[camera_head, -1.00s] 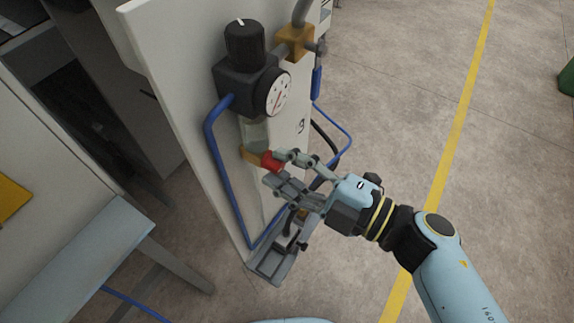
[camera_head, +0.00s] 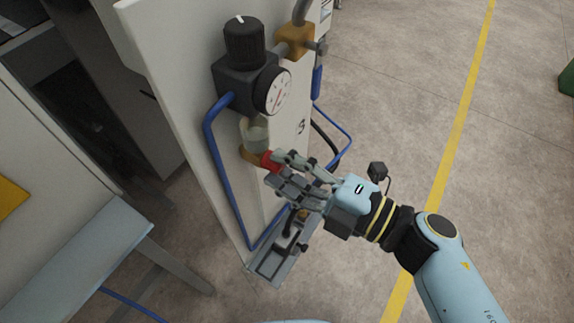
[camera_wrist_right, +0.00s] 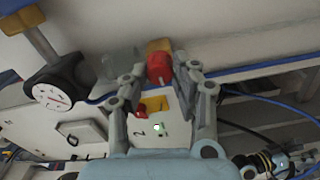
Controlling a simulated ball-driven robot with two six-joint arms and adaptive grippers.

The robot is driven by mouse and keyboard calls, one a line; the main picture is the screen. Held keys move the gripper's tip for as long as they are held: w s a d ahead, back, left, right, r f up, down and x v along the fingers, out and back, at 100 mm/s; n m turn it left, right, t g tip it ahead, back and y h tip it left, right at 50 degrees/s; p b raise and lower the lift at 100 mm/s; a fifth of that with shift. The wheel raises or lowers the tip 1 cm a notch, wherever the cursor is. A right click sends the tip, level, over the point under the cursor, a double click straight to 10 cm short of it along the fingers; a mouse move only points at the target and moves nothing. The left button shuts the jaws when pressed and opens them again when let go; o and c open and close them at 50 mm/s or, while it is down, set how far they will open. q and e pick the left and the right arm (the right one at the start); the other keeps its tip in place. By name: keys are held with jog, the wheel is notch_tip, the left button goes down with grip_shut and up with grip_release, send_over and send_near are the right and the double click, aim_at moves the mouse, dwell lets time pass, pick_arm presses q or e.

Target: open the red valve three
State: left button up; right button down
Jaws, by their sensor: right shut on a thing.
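The red valve (camera_head: 267,160) sits at the end of a brass-coloured fitting below a clear bowl (camera_head: 256,134), on the edge of the pale panel. A "3" is marked on the panel (camera_head: 301,127) near it. My right gripper (camera_head: 277,168) has its fingers shut on the red valve, one on each side. In the right wrist view the red valve (camera_wrist_right: 159,68) shows between the fingertips, its brass fitting behind it. Part of the valve is hidden by the fingers. My left gripper is not in view.
A black regulator (camera_head: 245,80) with a round gauge (camera_head: 278,92) is above the valve. A blue hose (camera_head: 222,170) runs down the panel beside it. A grey-blue bench (camera_head: 75,260) stands at the left. Open floor (camera_head: 400,90) lies to the right.

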jog(key=c, duration=1.1)
grip_release()
jog(key=shift+o, duration=0.2)
jog(key=v, duration=1.2)
jog(key=shift+d, duration=0.1)
